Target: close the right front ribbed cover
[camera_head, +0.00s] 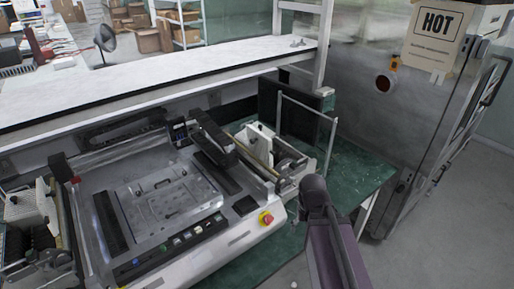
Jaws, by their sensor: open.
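A light grey bench machine (250,240) with a flat metal top stands on the green table. On its right side a long black ribbed piece (212,137) stands up above the top, tilted; it looks like a raised cover, but I cannot tell how it is hinged. A dark strip (222,178) lies along the top just in front of it. Another dark ribbed strip (112,222) lies flat on the left side. My purple arm comes in from the bottom right, beside the machine's right end. My gripper cannot be made out, and the arm's dark rounded joint may hide it.
A red emergency button on yellow (266,218) sits at the machine's front right corner. A white shelf (160,75) runs above and behind it. The green table (355,165) has free room at right. A large metal cabinet (395,120) with a HOT sign stands beyond.

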